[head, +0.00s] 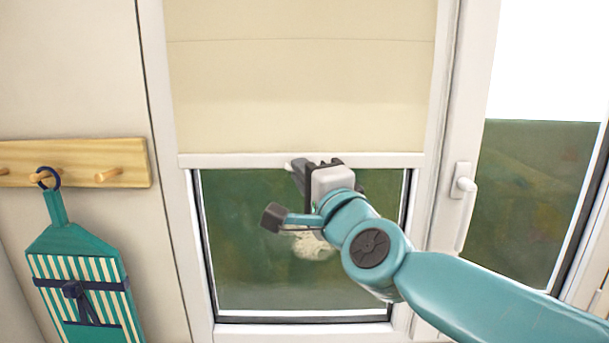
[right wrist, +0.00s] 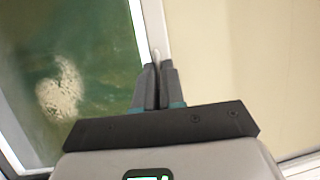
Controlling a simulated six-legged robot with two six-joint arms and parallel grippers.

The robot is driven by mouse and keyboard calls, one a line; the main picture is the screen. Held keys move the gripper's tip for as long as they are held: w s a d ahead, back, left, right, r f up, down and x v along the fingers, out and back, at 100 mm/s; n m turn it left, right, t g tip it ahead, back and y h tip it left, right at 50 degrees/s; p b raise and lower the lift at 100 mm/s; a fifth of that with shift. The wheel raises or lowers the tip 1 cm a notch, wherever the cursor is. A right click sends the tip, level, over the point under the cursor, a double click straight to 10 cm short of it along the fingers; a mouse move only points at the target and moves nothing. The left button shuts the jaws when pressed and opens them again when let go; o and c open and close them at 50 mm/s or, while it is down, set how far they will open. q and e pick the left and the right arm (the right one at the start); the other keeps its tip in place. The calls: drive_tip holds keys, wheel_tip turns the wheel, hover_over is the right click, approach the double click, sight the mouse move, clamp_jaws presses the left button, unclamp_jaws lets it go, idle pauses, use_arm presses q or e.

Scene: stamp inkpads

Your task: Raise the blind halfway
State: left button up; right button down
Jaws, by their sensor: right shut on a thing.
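The cream blind (head: 300,95) covers the upper part of the window, with bare glass below it. Its white bottom bar (head: 230,160) runs level across the frame in the head view. My right gripper (head: 302,170) is at the middle of this bar. In the right wrist view, the fingers of my right gripper (right wrist: 157,72) are closed together on a small pale pull tab (right wrist: 156,56) at the bar, with the blind (right wrist: 235,60) to the right. Most of the tab is hidden between the fingers. My left gripper is not in view.
A wooden peg rail (head: 125,152) is on the wall at left, with a teal striped bag-like item (head: 75,255) hanging from it. A white window handle (head: 464,190) is right of the blind.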

drive_tip(key=c, duration=1.3)
unclamp_jaws()
drive_tip(key=shift+o, duration=0.2)
drive_tip(key=b+v, duration=0.1)
drive_tip(key=v, duration=1.5)
drive_tip(key=shift+b, duration=0.4)
drive_tip(key=shift+s+f, duration=0.1)
